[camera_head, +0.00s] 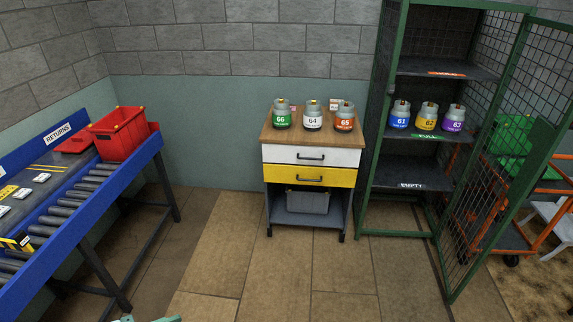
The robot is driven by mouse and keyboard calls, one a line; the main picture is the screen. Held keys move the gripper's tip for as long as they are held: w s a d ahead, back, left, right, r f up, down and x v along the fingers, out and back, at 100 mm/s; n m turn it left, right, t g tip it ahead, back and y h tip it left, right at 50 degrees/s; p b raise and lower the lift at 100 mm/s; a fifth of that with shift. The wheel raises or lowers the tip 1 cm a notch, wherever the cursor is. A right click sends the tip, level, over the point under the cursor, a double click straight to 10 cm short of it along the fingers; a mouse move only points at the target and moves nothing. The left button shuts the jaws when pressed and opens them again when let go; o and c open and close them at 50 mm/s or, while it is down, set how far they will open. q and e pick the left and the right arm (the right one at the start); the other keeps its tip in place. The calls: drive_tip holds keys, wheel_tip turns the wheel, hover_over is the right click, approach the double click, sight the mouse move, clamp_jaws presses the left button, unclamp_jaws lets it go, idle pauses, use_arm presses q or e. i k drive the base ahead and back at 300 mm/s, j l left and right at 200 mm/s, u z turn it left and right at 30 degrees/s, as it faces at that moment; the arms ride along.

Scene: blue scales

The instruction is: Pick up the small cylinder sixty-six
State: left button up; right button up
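The small cylinder sixty-six (282,118) stands upright on the wooden top of a drawer cabinet (309,133). It is a grey canister with a green band marked 66, leftmost in its row. Beside it, apart, stand cylinder 64 (313,119) with a white band and cylinder 65 (344,119) with an orange-red band. A pale teal sliver (166,318) at the bottom edge may be part of my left arm or gripper; its fingers cannot be made out. My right gripper is not in view. Nothing touches cylinder sixty-six from my side.
A green mesh cage (400,20) with its door open holds cylinders 61 (399,117), 62 (427,119) and 63 (454,120). A blue roller conveyor (100,200) with red crates (118,138) stands left. An orange trolley (490,240) is at right. Floor before the cabinet is clear.

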sight(281, 113)
drive_tip(key=i+j, duration=0.1)
drive_tip(key=i, duration=3.7)
drive_tip(key=l+z, duration=0.05)
drive_tip(key=l, duration=0.05)
